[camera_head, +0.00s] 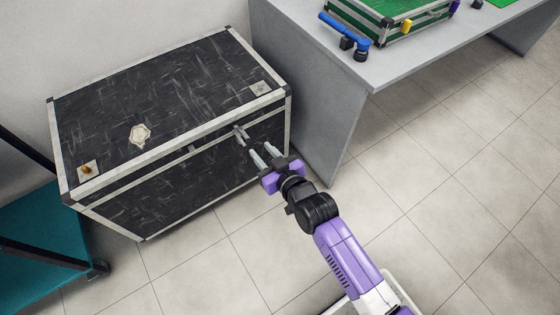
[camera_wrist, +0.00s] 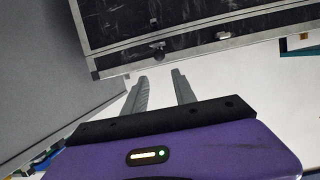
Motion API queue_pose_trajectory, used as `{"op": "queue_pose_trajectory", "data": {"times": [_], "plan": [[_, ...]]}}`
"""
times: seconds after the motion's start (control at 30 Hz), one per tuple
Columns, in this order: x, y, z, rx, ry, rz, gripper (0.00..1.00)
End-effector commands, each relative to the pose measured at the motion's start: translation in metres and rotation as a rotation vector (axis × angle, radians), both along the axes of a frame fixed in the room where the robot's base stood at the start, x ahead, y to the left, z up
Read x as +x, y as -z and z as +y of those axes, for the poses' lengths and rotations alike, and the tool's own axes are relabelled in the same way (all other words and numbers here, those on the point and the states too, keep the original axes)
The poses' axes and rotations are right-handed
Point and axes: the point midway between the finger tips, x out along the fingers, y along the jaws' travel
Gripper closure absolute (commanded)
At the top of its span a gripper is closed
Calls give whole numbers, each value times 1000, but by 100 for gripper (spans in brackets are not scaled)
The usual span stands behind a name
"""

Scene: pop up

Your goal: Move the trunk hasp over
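The trunk (camera_head: 150,100) is a large black scuffed case with silver metal edges, lid closed, at the left in the head view. Its front edge also shows in the wrist view (camera_wrist: 190,30). A small metal hasp (camera_head: 240,132) sits on the trunk's front near the lid seam, towards the right end. In the wrist view a small dark fitting (camera_wrist: 158,54), probably the hasp, lies just beyond my fingertips. My gripper (camera_head: 262,152) is open and empty in front of the hasp, its two fingers (camera_wrist: 160,77) apart. I see no contact with the trunk.
A second small metal fitting (camera_head: 191,150) sits on the trunk's front further left. A grey table (camera_head: 385,75) stands close on the right, carrying a green case (camera_head: 385,15) and a blue-handled object (camera_head: 345,32). A teal shelf (camera_head: 40,240) is at the left. Tiled floor (camera_head: 430,155) is clear.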

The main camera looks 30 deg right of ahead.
Motion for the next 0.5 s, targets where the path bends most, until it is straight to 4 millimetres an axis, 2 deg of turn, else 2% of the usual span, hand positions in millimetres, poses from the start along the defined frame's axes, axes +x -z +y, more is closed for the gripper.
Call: {"op": "queue_pose_trajectory", "data": {"times": [0.1,0.27,0.5], "plan": [[-3,11,2,-4,-9,33,67],[0,18,3,-15,-16,47,67],[26,28,2,-16,-15,44,67]]}}
